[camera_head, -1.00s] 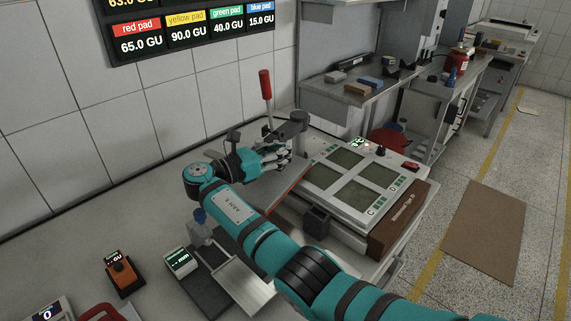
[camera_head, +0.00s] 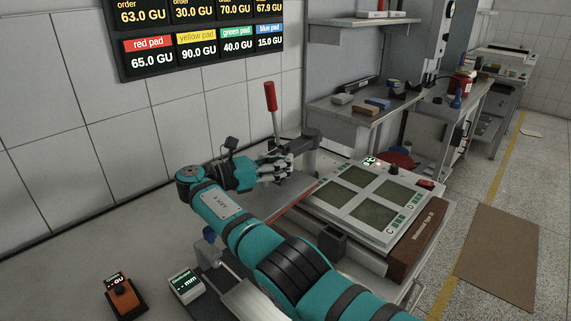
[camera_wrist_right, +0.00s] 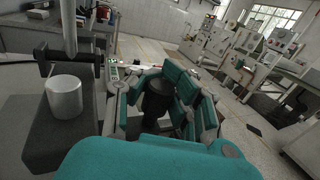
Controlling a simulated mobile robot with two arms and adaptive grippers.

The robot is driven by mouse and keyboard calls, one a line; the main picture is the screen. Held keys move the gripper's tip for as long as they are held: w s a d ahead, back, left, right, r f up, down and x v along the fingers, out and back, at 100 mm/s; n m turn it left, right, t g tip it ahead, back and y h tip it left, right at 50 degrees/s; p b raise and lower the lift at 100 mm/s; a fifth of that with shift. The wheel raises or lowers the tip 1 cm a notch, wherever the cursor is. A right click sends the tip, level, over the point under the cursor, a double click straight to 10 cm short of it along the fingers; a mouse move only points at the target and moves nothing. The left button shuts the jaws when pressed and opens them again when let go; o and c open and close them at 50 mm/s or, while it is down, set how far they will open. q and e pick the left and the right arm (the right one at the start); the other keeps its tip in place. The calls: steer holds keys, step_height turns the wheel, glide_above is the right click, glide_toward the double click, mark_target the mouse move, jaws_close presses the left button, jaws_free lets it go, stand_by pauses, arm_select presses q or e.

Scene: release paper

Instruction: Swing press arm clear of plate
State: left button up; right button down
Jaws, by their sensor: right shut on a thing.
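The press stands by the wall, with a red-handled lever (camera_head: 270,97) upright and a dark grey press arm (camera_head: 307,142) at its top. A flat grey plate (camera_head: 296,187) with an orange front edge lies below and beside my right gripper (camera_head: 279,167). This gripper is shut beside the lever foot. In the right wrist view its fingers (camera_wrist_right: 165,105) close around a dark round knob (camera_wrist_right: 157,98), apparently the press arm's; fingers hide part of it. A pale cylinder (camera_wrist_right: 65,97) on a grey block shows left of them. My left gripper is not in view.
A white panel unit (camera_head: 398,190) with several dark windows stands right of the plate. A black open box (camera_head: 332,241) is at its front. An orange meter (camera_head: 122,296) and a white meter (camera_head: 186,283) sit at the front left. A shelf (camera_head: 350,112) is behind.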

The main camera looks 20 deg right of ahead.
steer(key=c, duration=1.1)
jaws_free()
steer(key=shift+s+a+f, duration=0.1)
steer(key=shift+s+a, duration=0.25)
steer(key=shift+a, duration=0.3)
steer(key=shift+d, duration=0.15)
steer(key=shift+d, duration=0.1)
steer(key=shift+w+r, duration=0.1)
steer(key=shift+r, duration=0.25)
step_height(320, 180, up, 9)
steer(key=shift+r, duration=0.2)
